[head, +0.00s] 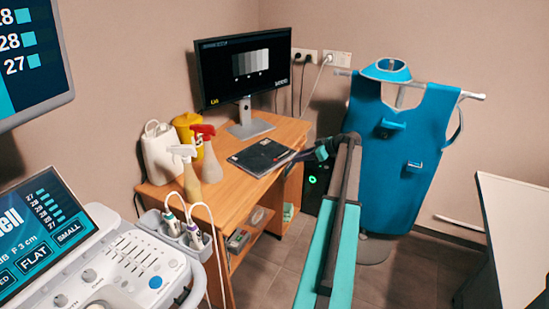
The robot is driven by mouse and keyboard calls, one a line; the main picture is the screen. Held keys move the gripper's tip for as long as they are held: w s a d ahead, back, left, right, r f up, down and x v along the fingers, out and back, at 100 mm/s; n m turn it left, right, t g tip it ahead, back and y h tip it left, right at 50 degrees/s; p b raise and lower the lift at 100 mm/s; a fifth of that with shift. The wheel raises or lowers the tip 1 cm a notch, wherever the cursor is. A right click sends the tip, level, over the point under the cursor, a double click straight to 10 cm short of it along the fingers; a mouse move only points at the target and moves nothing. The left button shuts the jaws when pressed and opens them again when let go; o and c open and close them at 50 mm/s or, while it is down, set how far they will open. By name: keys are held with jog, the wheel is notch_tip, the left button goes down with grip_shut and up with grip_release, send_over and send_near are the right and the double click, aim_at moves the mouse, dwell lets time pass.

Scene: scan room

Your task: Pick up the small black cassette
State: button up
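A flat black cassette (260,156) lies on the wooden desk (226,191), near its right part and in front of the monitor. It looks like a thin dark panel with a small reddish mark. Whether a second, smaller cassette lies on it is too small to tell. My arm reaches up from the bottom of the head view, and my gripper (296,159) is at the desk's right edge, close to the cassette's right side. The gripper is small and dark there, so its finger opening and any contact are unclear.
Two spray bottles (211,158), a white canister (160,153) and a yellow container (186,126) stand left of the cassette. A monitor (246,70) stands behind it. A blue apron (400,150) hangs at right. An ultrasound console (120,265) fills the lower left.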

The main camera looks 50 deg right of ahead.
jog(key=s+d+m+g+h, duration=0.3)
jog(key=s+d+g+h, duration=0.2)
jog(key=s+d+h, duration=0.8)
jog(key=w+a+r+n+t+h+b, duration=0.1)
jog(key=w+a+n+t+h, duration=0.2)
jog(key=a, duration=0.4)
jog(key=w+a+r+n+t+h, duration=0.1)
jog(key=w+a+r+n+t, duration=0.1)
jog(key=a+n, duration=0.35)
jog(key=w+a+f+n+t+y, duration=0.1)
jog(key=w+a+f, duration=0.1)
jog(key=a, duration=0.4)
jog(key=w+a+f+n+t+y, duration=0.1)
jog(key=w+a+f+y, duration=0.1)
jog(key=a+f, duration=0.3)
jog(key=shift+w+a+f+t+b, duration=0.25)
jog(key=shift+w+a+t+b, duration=0.1)
jog(key=shift+w+a+t, duration=0.1)
